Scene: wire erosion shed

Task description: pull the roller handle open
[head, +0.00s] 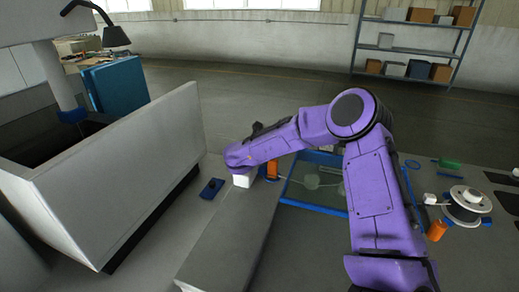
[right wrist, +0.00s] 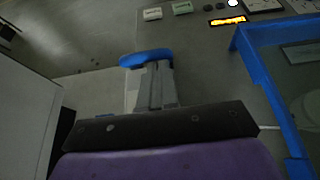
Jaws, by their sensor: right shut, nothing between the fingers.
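My purple right arm reaches across the head view to the left, and its gripper (head: 243,180) points down beside the edge of a grey bench. In the right wrist view its grey fingers (right wrist: 152,88) are together, with nothing visible between them. A rounded blue piece (right wrist: 145,57) shows at the fingertips; I cannot tell whether they touch it. In the head view a small dark blue piece (head: 211,188) lies left of the gripper, apart from it. I cannot make out for certain which part is the roller handle. My left gripper is in neither view.
A tall white machine tank (head: 110,180) stands to the left, with a gap before the bench (head: 230,235). A blue-rimmed tray (head: 315,207) and an orange block (head: 272,170) are right of the gripper. A wire spool (head: 466,202) stands far right. Shelves (head: 413,45) are at the back.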

